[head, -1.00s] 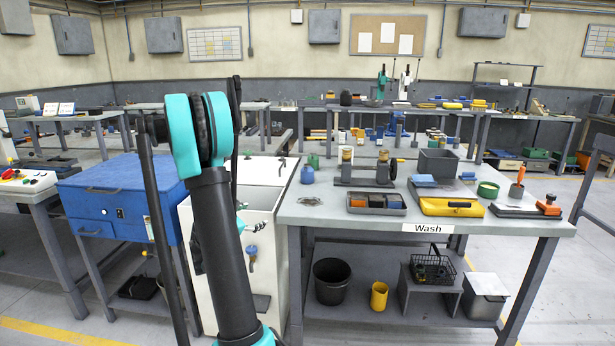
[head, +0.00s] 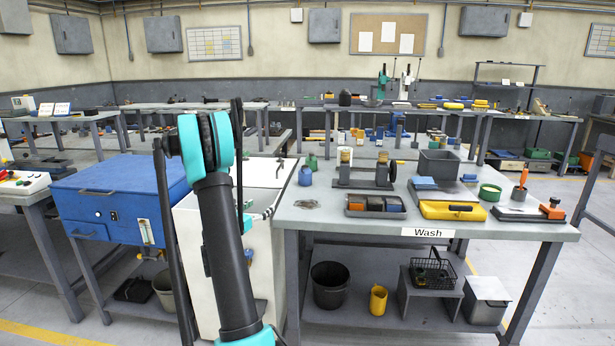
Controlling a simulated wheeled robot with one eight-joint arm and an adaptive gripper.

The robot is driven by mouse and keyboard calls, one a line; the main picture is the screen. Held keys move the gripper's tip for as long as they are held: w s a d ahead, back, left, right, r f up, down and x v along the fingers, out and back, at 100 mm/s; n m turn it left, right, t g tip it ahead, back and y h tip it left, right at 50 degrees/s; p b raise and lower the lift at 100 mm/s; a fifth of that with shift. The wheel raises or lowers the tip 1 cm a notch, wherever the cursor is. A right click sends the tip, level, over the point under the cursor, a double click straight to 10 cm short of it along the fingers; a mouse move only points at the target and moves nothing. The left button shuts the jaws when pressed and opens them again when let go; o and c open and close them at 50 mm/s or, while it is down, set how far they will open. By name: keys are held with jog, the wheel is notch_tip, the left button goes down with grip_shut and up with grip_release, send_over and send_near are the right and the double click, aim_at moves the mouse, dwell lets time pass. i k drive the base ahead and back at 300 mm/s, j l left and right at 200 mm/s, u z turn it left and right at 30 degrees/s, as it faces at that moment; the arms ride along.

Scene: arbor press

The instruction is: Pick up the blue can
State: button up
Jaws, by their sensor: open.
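A small blue can (head: 305,176) stands upright near the back left corner of the grey bench (head: 330,222) marked "Wash". My arm rises in front of the white sink cabinet, left of the can. My gripper does not show; a small teal piece of my arm shows right of the dark link, but I cannot tell what part it is. The space between my arm and the can looks clear.
Close behind the can is a green bottle (head: 312,161). Right of it stand a dark fixture (head: 363,182), a parts tray (head: 375,212) and a yellow case (head: 450,212). A blue cabinet (head: 115,190) is left of my arm.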

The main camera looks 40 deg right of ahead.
aim_at(305, 173)
jog(key=i+l, duration=0.1)
jog(key=l, duration=0.25)
jog(key=i+l, duration=0.15)
jog(key=l, duration=0.25)
jog(key=i+l, duration=0.1)
jog(key=l, duration=0.25)
jog(key=i+l, duration=0.1)
jog(key=l, duration=0.3)
jog(key=i+l, duration=0.15)
jog(key=l, duration=0.2)
